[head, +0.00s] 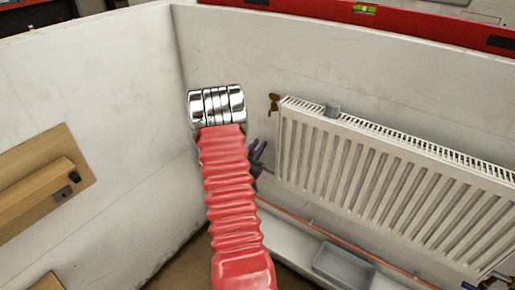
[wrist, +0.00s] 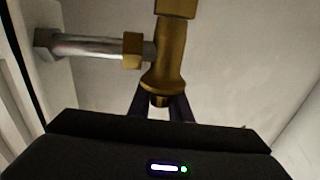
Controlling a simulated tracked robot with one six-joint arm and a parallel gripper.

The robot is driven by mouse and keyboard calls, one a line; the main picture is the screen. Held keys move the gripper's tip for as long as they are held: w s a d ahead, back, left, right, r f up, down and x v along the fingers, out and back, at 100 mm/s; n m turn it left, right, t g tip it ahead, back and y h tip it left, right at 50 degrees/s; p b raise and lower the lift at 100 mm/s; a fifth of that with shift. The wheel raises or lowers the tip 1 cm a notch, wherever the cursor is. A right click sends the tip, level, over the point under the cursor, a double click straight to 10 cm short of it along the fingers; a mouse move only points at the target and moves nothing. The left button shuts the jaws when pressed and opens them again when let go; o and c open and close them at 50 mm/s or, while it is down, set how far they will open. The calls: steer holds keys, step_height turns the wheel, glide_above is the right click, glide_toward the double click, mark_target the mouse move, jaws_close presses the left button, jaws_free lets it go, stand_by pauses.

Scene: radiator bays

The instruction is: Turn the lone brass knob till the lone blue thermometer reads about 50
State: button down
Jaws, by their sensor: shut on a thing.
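In the wrist view, my gripper (wrist: 161,106) has its two dark fingers closed around the lower end of a brass fitting (wrist: 170,55), where the knob is. The fingers largely hide the knob. A silver pipe (wrist: 88,46) joins the fitting from the left. In the head view, my red arm hides most of the gripper, and dark blue pieces beside it (head: 258,152) may be its fingers. I cannot make out a blue thermometer or any reading in either view.
A white radiator (head: 385,180) stands on the right wall, with a small brass piece (head: 274,103) at its upper left corner. A copper pipe (head: 325,234) and a grey tray (head: 343,265) lie below. A wooden block (head: 40,185) is on the left wall. A red level (head: 400,22) tops the wall.

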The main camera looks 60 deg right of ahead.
steer(key=shift+w, duration=0.2)
steer(key=c, duration=1.9)
jaws_free()
steer(key=shift+c, duration=0.2)
steer(key=o, duration=0.3)
steer(key=shift+s, duration=0.1)
steer(key=shift+a, duration=0.1)
steer(key=a, duration=1.3)
steer(key=shift+a, duration=0.3)
